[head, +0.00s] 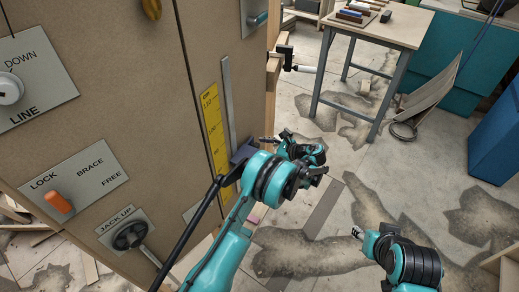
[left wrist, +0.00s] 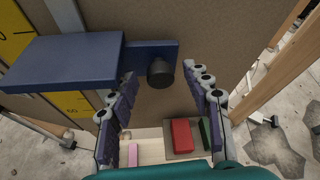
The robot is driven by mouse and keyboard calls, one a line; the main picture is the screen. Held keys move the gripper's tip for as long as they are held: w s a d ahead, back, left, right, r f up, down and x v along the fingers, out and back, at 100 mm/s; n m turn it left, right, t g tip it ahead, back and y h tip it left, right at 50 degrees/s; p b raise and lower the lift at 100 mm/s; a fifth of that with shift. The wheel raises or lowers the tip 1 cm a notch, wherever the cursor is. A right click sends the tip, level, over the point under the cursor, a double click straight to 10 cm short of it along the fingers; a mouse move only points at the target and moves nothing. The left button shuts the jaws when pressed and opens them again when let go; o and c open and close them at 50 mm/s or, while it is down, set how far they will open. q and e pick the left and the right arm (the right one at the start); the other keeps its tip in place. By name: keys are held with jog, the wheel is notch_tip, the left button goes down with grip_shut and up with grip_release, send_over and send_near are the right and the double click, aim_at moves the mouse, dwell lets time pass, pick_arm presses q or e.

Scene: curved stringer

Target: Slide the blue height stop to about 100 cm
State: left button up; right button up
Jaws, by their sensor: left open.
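The blue height stop (left wrist: 62,60) is a flat dark-blue plate with a bracket and a black round knob (left wrist: 160,72). In the head view the stop (head: 243,150) shows only partly behind my left arm, low on a grey rail (head: 228,105) beside the yellow scale (head: 211,125). In the left wrist view a scale mark below the plate seems to read 60. My left gripper (head: 303,152) is open; in the left wrist view its fingers (left wrist: 164,100) stand either side of the knob, apart from it. My right gripper (head: 360,233) is low at right, away from the panel; its jaws are unclear.
The brown panel carries an orange lock lever (head: 58,202), a jack-up knob (head: 130,236) and a line dial (head: 10,88). A small table (head: 388,28) stands at the back. Red (left wrist: 181,133) and pink (left wrist: 133,156) blocks lie below the left gripper.

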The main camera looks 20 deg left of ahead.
pick_arm(q)
jog(key=shift+w+a+f, duration=0.15)
jog(key=shift+a, duration=0.25)
grip_shut()
notch_tip(320, 180, up, 20)
jog(key=p, duration=0.9)
grip_release()
